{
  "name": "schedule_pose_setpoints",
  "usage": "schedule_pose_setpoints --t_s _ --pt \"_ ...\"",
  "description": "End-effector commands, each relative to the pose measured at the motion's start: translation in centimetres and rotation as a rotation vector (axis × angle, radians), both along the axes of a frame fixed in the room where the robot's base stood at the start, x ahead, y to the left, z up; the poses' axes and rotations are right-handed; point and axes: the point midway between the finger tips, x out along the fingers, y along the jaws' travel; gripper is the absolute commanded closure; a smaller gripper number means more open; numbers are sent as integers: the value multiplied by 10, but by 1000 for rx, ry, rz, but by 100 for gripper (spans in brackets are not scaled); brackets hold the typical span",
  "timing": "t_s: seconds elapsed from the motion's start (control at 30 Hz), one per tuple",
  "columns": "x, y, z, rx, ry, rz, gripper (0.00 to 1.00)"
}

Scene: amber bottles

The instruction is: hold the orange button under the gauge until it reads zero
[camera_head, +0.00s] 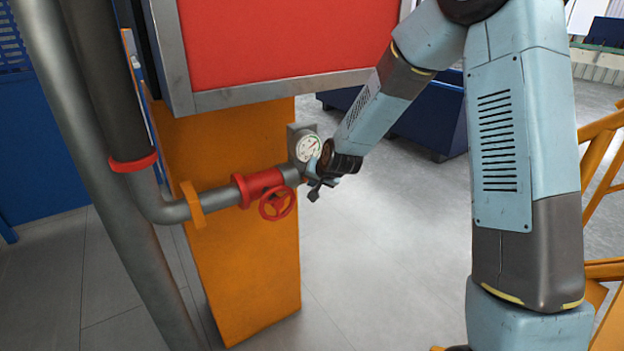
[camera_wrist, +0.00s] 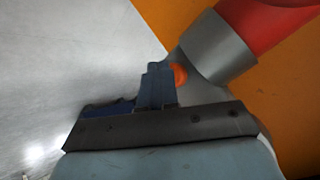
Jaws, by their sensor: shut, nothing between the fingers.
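The round white gauge (camera_head: 309,148) is mounted at the end of the grey pipe in the head view. Its needle is too small to read exactly. The orange button (camera_wrist: 181,75) shows in the wrist view on the grey pipe fitting, partly hidden behind my fingers. In the head view the button is hidden by my gripper. My gripper (camera_head: 314,180) is shut and empty, just below and right of the gauge. In the wrist view my gripper's fingertips (camera_wrist: 158,70) overlap the button's left edge. I cannot tell whether they touch it.
A red handwheel (camera_head: 277,203) hangs below the red pipe section (camera_head: 262,184), left of my gripper. An orange post (camera_head: 250,265) stands behind the pipe, under a red panel (camera_head: 285,40). Thick grey pipes (camera_head: 100,180) rise at left. The floor (camera_head: 390,240) between post and arm is clear.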

Motion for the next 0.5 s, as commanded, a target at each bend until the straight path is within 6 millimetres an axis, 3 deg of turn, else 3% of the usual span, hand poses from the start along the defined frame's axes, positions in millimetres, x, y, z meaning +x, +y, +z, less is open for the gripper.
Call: schedule_pose_setpoints --t_s 0.5 --pt "4 3 0 0 0 0 100"
